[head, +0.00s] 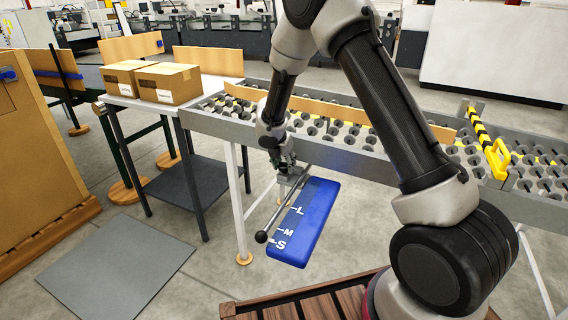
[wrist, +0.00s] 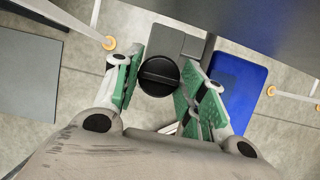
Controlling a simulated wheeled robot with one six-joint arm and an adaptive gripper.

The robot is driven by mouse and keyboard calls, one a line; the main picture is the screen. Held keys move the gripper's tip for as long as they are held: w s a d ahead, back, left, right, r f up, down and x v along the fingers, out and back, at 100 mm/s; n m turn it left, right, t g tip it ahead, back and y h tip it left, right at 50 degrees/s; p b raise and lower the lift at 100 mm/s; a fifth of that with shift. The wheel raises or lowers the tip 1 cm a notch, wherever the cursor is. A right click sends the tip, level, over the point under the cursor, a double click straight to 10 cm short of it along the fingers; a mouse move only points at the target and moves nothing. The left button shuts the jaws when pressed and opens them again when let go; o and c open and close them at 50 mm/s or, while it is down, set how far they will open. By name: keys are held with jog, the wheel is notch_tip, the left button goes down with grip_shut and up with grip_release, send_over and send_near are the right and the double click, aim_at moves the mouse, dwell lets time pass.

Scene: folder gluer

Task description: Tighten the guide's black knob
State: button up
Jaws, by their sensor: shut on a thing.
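The black round knob (wrist: 158,76), with a bar across its face, sits between the green-padded fingers of my gripper (wrist: 160,88) in the wrist view. My gripper is shut on it. A grey bracket (wrist: 178,44) shows just behind the knob. In the head view my gripper (head: 287,168) is at the near side of the roller conveyor, above the top end of a blue panel (head: 309,222) marked L, M and S. The knob is hidden there by my gripper. A long wooden guide board (head: 345,112) lies along the conveyor.
A grey lever with a black ball end (head: 261,237) crosses in front of the blue panel. The roller conveyor frame (head: 345,158) runs behind my gripper. A yellow handled piece (head: 497,158) is at right. Two cartons (head: 168,84) stand on the table at left.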

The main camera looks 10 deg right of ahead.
jog(key=shift+m, duration=0.3)
jog(key=m+g+h, duration=0.1)
jog(key=m, duration=0.2)
jog(key=shift+w+a+m, duration=0.1)
jog(key=shift+a+m, duration=0.05)
jog(key=shift+m, duration=0.15)
jog(key=m+g, duration=0.1)
jog(key=m, duration=0.3)
jog(key=shift+w+m+g+h, duration=0.1)
jog(key=shift+m+g+h, duration=0.2)
jog(key=shift+g, duration=0.1)
jog(key=m+g, duration=0.1)
jog(key=m, duration=0.3)
jog(key=shift+w+m+g, duration=0.1)
jog(key=shift+m+g, duration=0.2)
jog(key=shift+g, duration=0.1)
jog(key=shift+m+g+y, duration=0.5)
jog(key=shift+m+g, duration=0.3)
jog(key=shift+m, duration=1.4)
jog(key=o, duration=1)
